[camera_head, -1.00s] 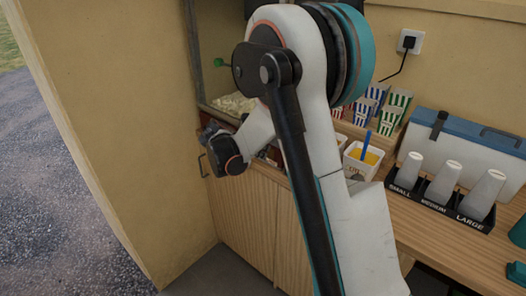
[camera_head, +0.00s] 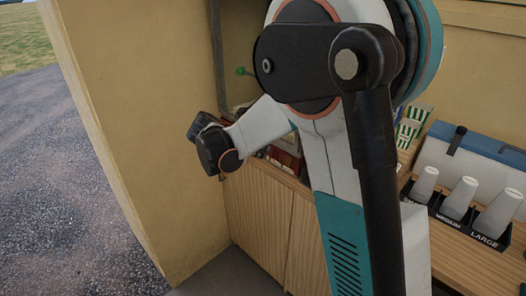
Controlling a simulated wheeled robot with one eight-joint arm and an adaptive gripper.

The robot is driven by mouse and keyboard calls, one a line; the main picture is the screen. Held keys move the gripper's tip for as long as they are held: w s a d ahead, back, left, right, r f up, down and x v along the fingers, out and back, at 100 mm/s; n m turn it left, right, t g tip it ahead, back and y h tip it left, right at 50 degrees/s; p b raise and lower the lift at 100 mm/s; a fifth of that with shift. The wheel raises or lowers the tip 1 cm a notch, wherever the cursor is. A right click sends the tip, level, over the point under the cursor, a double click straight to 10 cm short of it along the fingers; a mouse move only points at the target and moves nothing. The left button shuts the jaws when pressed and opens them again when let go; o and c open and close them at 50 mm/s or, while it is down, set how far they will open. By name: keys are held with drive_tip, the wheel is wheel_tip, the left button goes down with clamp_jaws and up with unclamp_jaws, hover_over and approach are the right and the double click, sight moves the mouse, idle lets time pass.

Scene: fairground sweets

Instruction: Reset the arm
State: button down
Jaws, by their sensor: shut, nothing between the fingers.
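My arm rises large through the middle of the head view and bends down to the left at its upper joint. Its dark wrist is in front of the wooden counter's left end, near the yellow wall. My gripper (camera_head: 203,125) shows only as a dark shape behind the wrist. It is shut and nothing shows held in it; its fingertips are largely hidden.
A wooden counter (camera_head: 470,255) runs to the right, with a cup holder (camera_head: 458,218) of white cups, a blue-lidded white box (camera_head: 480,160) and striped cartons (camera_head: 408,132). The yellow wall (camera_head: 130,130) stands close left of the wrist. Gravel lies outside.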

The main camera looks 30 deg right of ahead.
idle(0.3)
drive_tip(key=s+a+r+m+t+y, duration=0.1)
drive_tip(key=s+a+m+y, duration=0.2)
drive_tip(key=s+m, duration=0.4)
drive_tip(key=s+a+r+m+t+y, duration=0.1)
drive_tip(key=s+a+m+y, duration=0.2)
drive_tip(key=s+m, duration=0.4)
drive_tip(key=s+a+r+m+t+y, duration=0.1)
drive_tip(key=s+a+m+y, duration=0.2)
drive_tip(key=s, duration=1.1)
drive_tip(key=a+m+b, duration=0.1)
drive_tip(key=a+m, duration=0.1)
drive_tip(key=m, duration=0.3)
drive_tip(key=shift+s+a+r+t+y, duration=0.25)
drive_tip(key=shift+s+a+t+y, duration=0.05)
drive_tip(key=shift+s+t, duration=0.1)
